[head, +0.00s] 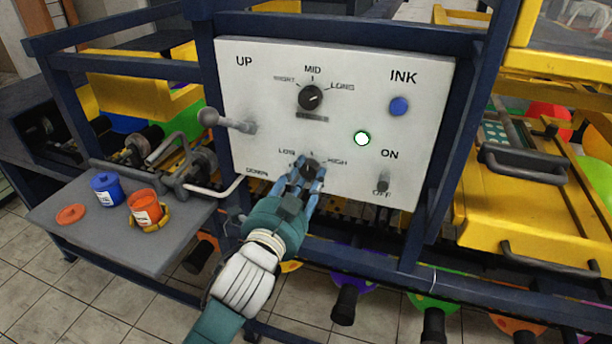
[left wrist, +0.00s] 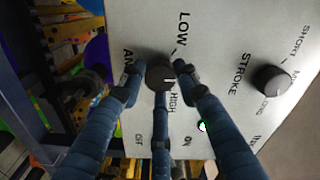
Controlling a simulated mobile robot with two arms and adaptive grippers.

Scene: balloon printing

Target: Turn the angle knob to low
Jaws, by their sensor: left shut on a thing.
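The angle knob (head: 311,168) is a dark round knob low on the white control panel (head: 240,75), between the LOW and HIGH labels. My left gripper (head: 307,180) is shut on it, with blue fingers around its sides. In the left wrist view the knob (left wrist: 158,72) sits between the fingertips of my left gripper (left wrist: 158,82). A pale mark on it seems to face the HIGH side rather than LOW. The fingers partly hide the ANGLE lettering. My right gripper is not in view.
The stroke knob (head: 311,97) is above, with a blue ink button (head: 398,106), a lit white button (head: 362,139) and an ON/OFF switch (head: 383,182) to the right. A lever (head: 228,121) projects at left. A side table (head: 90,225) holds blue (head: 106,189) and orange (head: 145,208) cups.

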